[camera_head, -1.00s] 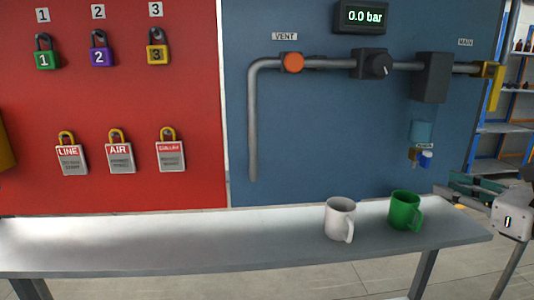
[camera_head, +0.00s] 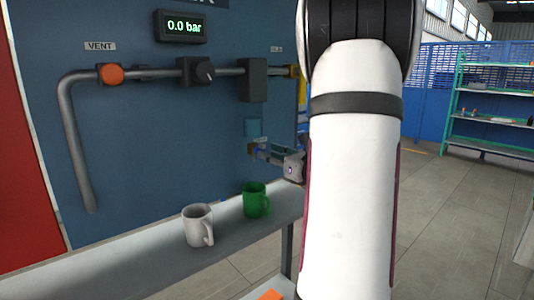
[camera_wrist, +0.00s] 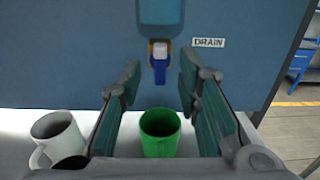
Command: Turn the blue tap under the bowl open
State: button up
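The blue tap (camera_wrist: 159,72) hangs under the teal bowl (camera_wrist: 160,12) on the blue panel in the wrist view, its handle pointing down from a pale fitting. A DRAIN label is right of it. In the head view the bowl (camera_head: 252,127) shows below the pipe, and the tap (camera_head: 254,149) is small and partly hidden by my gripper. My gripper (camera_wrist: 159,80) is open, with one finger on each side of the tap as seen from the wrist. The fingertips look close to the tap; I see no contact.
A green mug (camera_head: 255,198) and a white mug (camera_head: 197,224) stand on the grey shelf (camera_head: 130,272) below; the green mug (camera_wrist: 160,132) shows between my fingers, lower down. An orange vent knob (camera_head: 111,74) and black valve (camera_head: 196,71) sit on the pipe above.

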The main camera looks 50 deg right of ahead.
jog(key=shift+x, duration=1.1)
grip_shut()
